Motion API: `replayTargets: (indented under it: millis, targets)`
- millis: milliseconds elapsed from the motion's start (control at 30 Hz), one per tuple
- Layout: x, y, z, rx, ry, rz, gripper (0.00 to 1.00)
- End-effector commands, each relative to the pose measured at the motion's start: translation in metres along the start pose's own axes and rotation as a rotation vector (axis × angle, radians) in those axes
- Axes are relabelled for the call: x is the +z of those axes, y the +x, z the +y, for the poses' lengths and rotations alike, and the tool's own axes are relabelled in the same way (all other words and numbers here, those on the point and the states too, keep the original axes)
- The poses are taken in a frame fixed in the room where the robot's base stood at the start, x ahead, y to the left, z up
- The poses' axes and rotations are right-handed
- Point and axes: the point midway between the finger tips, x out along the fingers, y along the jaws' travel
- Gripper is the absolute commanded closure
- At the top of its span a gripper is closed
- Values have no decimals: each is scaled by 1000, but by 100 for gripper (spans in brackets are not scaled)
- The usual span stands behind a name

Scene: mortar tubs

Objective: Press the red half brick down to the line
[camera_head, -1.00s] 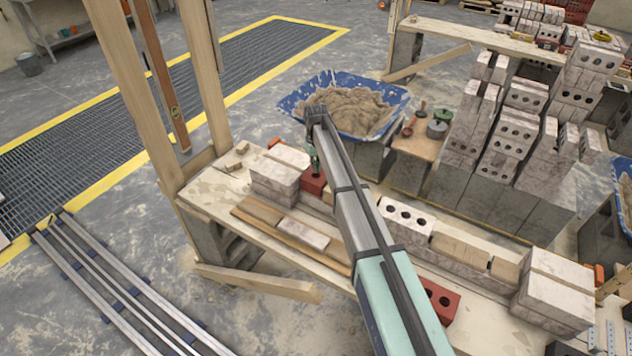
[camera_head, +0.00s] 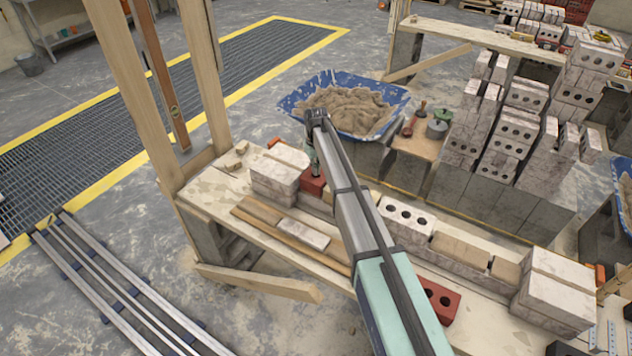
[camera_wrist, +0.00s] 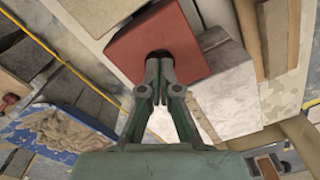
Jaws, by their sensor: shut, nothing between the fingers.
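The red half brick (camera_head: 314,181) sits in the wall course on the plank, right beside the pale block end (camera_head: 274,176). In the wrist view the red half brick (camera_wrist: 158,42) shows its top face with one dark hole. My gripper (camera_head: 315,170) points down at this brick with its fingers together and nothing between them. In the wrist view the fingertips (camera_wrist: 159,60) are at the hole's edge, over or on the brick's top; I cannot tell whether they touch. The line is not clear to see in either view.
A blue mortar tub (camera_head: 392,97) stands behind the wall. A white holed brick (camera_head: 405,216) and another red brick (camera_head: 440,299) lie to the right along the bench. A wooden post (camera_head: 135,90) rises at left. Loose pieces (camera_head: 303,234) lie in front of the wall.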

Motion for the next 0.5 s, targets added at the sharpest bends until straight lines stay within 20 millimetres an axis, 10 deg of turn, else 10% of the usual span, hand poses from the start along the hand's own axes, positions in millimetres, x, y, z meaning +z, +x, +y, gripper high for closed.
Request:
replayTargets:
  millis: [500]
  targets:
    - [0, 9, 0, 0, 0, 0, 100]
